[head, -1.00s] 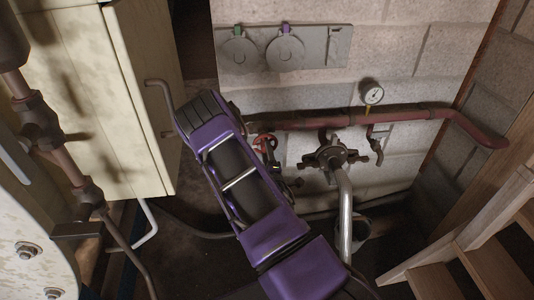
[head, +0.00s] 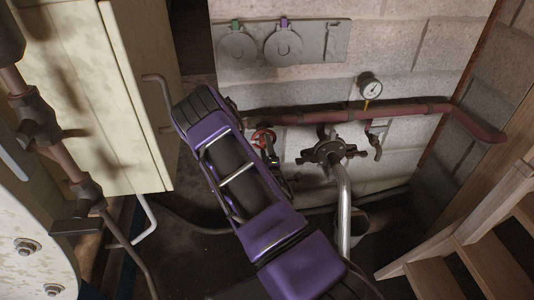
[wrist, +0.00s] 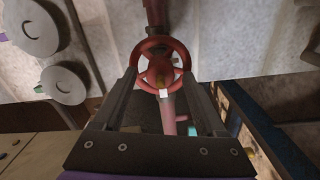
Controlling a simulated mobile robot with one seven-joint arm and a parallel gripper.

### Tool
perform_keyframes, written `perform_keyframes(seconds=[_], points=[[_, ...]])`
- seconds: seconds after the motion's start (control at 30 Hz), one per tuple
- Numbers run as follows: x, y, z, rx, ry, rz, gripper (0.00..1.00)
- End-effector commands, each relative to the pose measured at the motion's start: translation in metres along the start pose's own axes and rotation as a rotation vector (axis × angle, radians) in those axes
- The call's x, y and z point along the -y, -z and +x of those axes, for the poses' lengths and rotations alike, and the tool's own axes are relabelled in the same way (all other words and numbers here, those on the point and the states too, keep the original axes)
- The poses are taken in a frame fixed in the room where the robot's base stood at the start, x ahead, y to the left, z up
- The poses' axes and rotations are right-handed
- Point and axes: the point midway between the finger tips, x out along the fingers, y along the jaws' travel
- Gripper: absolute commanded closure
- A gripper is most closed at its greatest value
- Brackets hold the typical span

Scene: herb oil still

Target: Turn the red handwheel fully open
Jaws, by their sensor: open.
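The red handwheel (wrist: 163,62) shows in the wrist view just beyond my open jaws, centred between them. My gripper (wrist: 165,88) has one finger on each side of the wheel's lower part; I cannot tell whether either finger touches the rim. In the head view the handwheel (head: 264,138) is on the wall pipework, partly hidden behind my purple arm. My gripper is mostly hidden by the arm in that view.
A red pipe (head: 400,110) with a round gauge (head: 370,87) runs along the block wall. A dark valve body (head: 328,152) with a silver pipe (head: 344,210) stands right of the wheel. A cream cabinet (head: 90,90) is at left, wooden stairs (head: 460,240) at right.

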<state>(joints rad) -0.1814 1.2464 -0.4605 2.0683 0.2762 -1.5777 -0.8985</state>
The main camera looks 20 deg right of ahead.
Motion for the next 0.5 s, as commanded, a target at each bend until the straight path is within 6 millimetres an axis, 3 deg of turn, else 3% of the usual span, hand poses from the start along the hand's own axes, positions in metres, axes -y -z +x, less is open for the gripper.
perform_keyframes(seconds=[0.17,0.5], points=[[0.001,0.000,-0.018,0.001,0.004,-0.001,0.27],[0.002,0.000,-0.099,0.002,0.006,-0.002,0.27]])
